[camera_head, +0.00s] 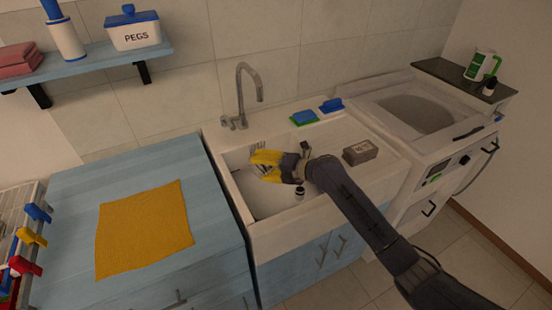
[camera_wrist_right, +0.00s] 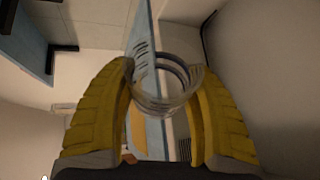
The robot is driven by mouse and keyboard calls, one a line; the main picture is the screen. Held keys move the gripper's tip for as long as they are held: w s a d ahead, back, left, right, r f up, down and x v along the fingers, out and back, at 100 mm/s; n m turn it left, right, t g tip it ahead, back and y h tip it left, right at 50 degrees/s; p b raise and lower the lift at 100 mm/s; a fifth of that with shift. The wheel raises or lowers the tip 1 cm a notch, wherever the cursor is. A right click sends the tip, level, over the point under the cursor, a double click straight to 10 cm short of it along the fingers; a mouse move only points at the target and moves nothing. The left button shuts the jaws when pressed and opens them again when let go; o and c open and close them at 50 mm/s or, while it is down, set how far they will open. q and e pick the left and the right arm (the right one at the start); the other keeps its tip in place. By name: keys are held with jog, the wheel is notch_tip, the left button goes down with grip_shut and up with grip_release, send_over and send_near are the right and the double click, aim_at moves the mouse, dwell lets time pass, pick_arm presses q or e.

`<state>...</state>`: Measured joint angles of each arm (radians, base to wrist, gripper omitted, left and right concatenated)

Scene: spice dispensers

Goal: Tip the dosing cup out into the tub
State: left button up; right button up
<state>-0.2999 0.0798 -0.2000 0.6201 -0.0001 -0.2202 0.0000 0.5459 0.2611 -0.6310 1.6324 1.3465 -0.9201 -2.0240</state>
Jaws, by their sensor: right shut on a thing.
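My right gripper (camera_head: 262,166) has yellow fingers and reaches in from the right over the white sink tub (camera_head: 264,205). It is shut on the clear dosing cup, which shows between the fingertips in the right wrist view (camera_wrist_right: 164,98). In the head view the cup is small and partly hidden by the fingers. I cannot tell how far it is tilted or whether anything is in it. My left gripper is not in view.
A grey tap (camera_head: 242,92) rises behind the tub. A yellow cloth (camera_head: 143,229) lies on the blue counter. The open washer (camera_head: 412,112) is at right.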

jog(key=shift+s+a, duration=0.1)
jog(key=shift+s+a+f+n, duration=0.2)
jog(key=shift+s+a+n, duration=0.05)
jog(key=shift+n, duration=0.05)
notch_tip(320, 180, down, 2)
jog(key=n+t+h+p, duration=0.1)
jog(key=n+h+p, duration=0.1)
jog(key=n+h, duration=0.1)
jog(key=shift+f+t, duration=0.1)
jog(key=shift+t, duration=0.3)
jog(key=shift+s+a+f+n+t+h+p, duration=0.2)
jog(key=shift+f+n+t+h+p, duration=0.15)
jog(key=shift+n, duration=0.25)
jog(key=s+a+r+n+t+h+p, duration=0.2)
jog(key=s+a+r+n+t+h, duration=0.1)
jog(key=r, duration=0.5)
jog(key=shift+a+n+p, duration=0.25)
jog(key=shift+n+p, duration=0.1)
jog(key=shift+n, duration=0.45)
